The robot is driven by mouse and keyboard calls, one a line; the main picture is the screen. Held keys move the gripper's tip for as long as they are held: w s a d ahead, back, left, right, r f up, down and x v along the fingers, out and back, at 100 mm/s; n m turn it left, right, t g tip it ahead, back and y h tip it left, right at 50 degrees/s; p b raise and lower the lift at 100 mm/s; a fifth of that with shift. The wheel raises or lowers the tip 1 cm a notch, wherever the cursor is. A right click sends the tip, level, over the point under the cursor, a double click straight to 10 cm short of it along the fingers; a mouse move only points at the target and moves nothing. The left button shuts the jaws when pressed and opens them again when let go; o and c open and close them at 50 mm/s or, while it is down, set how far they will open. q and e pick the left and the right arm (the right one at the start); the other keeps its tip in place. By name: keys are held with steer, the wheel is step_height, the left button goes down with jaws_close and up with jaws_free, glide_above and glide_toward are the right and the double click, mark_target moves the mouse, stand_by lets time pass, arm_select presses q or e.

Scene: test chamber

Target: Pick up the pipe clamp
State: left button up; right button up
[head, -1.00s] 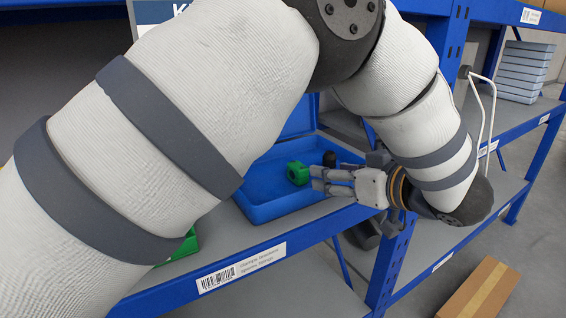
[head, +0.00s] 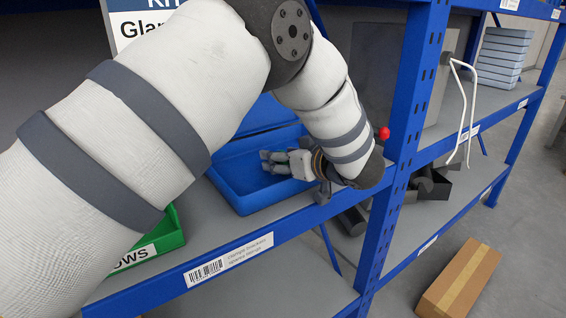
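A blue open bin (head: 222,182) stands on the shelf behind my arm. My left arm comes in from the left and crosses in front of it. My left gripper (head: 265,161) is over the bin, its fingers pointing left. Its fingers look near each other, but whether they are open or shut is unclear. No pipe clamp can be made out now; part of the bin is hidden behind my arm and gripper. My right gripper is not in view.
A green bin (head: 165,238) sits at the left on the same shelf. A blue rack upright (head: 405,110) stands close right of my wrist. A red knob (head: 383,133) shows beside it. A cardboard box (head: 458,285) is on the floor at the right.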

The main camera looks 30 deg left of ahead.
arm_select(q)
jaws_close()
steer(key=shift+r, duration=0.1)
